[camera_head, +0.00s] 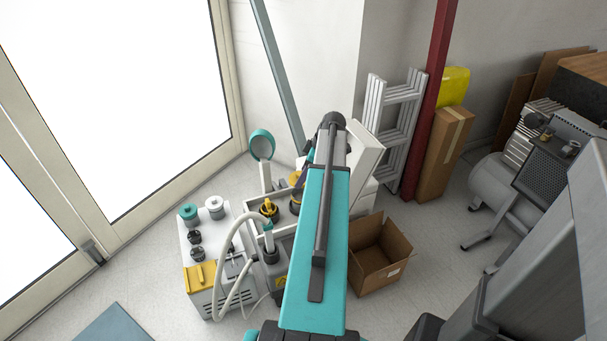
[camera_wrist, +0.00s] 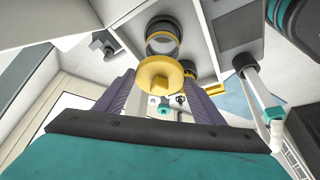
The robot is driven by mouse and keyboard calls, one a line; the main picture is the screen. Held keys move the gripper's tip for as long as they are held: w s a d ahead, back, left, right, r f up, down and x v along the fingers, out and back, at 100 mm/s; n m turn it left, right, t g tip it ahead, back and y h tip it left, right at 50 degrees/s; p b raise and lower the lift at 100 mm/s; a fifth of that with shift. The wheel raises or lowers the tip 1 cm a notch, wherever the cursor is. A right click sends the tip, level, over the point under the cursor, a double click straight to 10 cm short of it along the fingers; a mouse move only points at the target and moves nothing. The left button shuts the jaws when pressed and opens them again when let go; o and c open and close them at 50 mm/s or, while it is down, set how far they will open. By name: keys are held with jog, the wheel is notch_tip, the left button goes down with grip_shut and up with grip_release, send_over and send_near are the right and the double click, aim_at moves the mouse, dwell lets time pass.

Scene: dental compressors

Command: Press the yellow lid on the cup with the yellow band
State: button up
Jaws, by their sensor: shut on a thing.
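In the wrist view my gripper (camera_wrist: 160,88) is shut on the yellow lid (camera_wrist: 153,72), a round disc with a small knob, held between the two purple fingers. The cup with the yellow band (camera_wrist: 163,45) is just beyond the lid, higher in the picture.
In the head view, a white machine (camera_head: 203,236) with dark knobs and a hose stands left of my arm. An open cardboard box (camera_head: 376,256) is on the floor at right, with a white ladder (camera_head: 394,120) behind.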

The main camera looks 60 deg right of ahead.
notch_tip(320, 180, down, 6)
jog(key=b, duration=0.3)
dwell(0.6)
jog(key=shift+s, duration=0.1)
dwell(1.5)
jog(key=shift+f, duration=0.25)
dwell(1.5)
jog(key=o, duration=1.5)
jog(key=shift+r, duration=0.15)
jog(key=shift+r+p, duration=2.2)
jog(key=shift+r, duration=1.15)
